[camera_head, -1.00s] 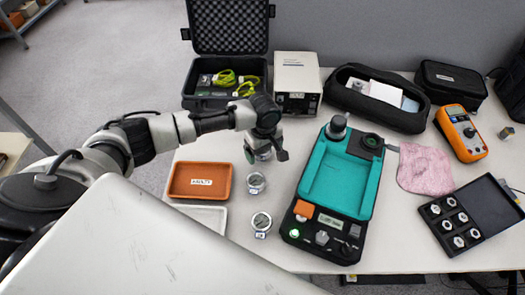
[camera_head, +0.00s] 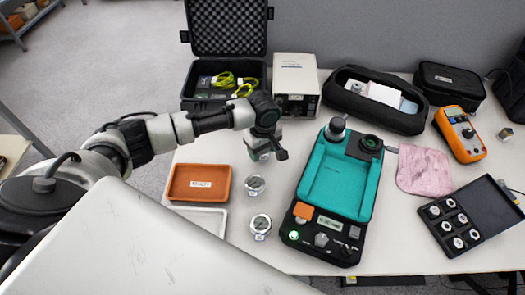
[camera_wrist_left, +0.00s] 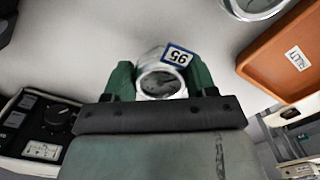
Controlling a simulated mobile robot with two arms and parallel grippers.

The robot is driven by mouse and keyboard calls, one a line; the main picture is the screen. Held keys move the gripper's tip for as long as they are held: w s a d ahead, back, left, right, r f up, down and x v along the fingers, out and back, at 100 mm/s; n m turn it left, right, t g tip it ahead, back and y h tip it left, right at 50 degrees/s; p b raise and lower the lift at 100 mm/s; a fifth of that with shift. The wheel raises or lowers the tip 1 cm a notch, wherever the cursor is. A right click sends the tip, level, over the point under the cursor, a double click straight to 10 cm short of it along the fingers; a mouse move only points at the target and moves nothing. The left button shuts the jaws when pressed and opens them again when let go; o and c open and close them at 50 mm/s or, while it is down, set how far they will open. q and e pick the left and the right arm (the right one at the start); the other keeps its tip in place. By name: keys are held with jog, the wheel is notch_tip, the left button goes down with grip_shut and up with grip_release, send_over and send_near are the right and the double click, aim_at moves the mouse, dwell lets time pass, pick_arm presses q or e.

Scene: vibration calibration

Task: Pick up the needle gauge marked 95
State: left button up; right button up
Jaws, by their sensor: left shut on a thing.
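The needle gauge marked 95 (camera_wrist_left: 160,80) is a round silver dial with a blue-edged label reading 95. In the left wrist view it sits between the two green fingers of my left gripper (camera_wrist_left: 162,82), which is shut on it. In the head view my left gripper (camera_head: 263,152) points down over the table at the back of the row of gauges, and it mostly hides the held gauge. Whether the gauge touches the table I cannot tell. My right gripper is not in view.
Two more gauges stand nearer the front, one in the middle (camera_head: 255,185) and one at the front (camera_head: 260,226). An orange tray (camera_head: 170,183) and a white tray (camera_head: 222,222) lie left. The teal calibrator (camera_head: 322,190) stands right. An open black case (camera_head: 187,98) stands behind.

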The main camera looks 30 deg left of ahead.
pick_arm(q)
notch_tip(320, 180, up, 3)
jog(key=shift+r, duration=0.1)
jog(key=d+r+p, duration=0.6)
jog(key=d+r, duration=0.4)
jog(key=d, duration=0.1)
jog(key=shift+s+d+r+p, duration=0.3)
jog(key=shift+s+r, duration=0.1)
jog(key=shift+s, duration=0.05)
dwell(0.4)
